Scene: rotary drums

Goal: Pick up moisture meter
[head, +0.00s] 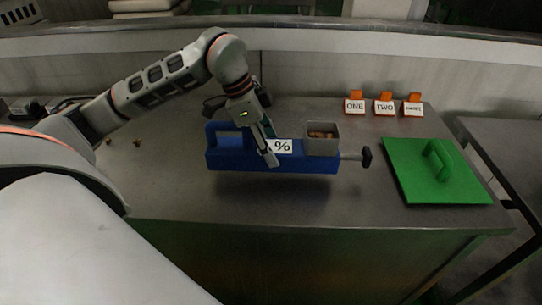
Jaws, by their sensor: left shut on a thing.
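The moisture meter (235,160) is a long blue body with a handle loop at its left end and a white label with a % sign. A square grey cup (322,145) with brown contents is on its right part, and a dark knob on a rod sticks out at its right end. My left gripper (271,158) reaches down from above and is shut on the meter near its middle, hiding part of the label. A dark shadow below the meter suggests it is held a little above the steel table. My right gripper is out of view.
The steel table (165,185) is clear in front. A green lid with a handle (425,185) lies at right. Orange-and-white signs ONE (354,106), TWO (384,107) and a third (413,109) stand at the back. Small brown bits (137,143) lie at left.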

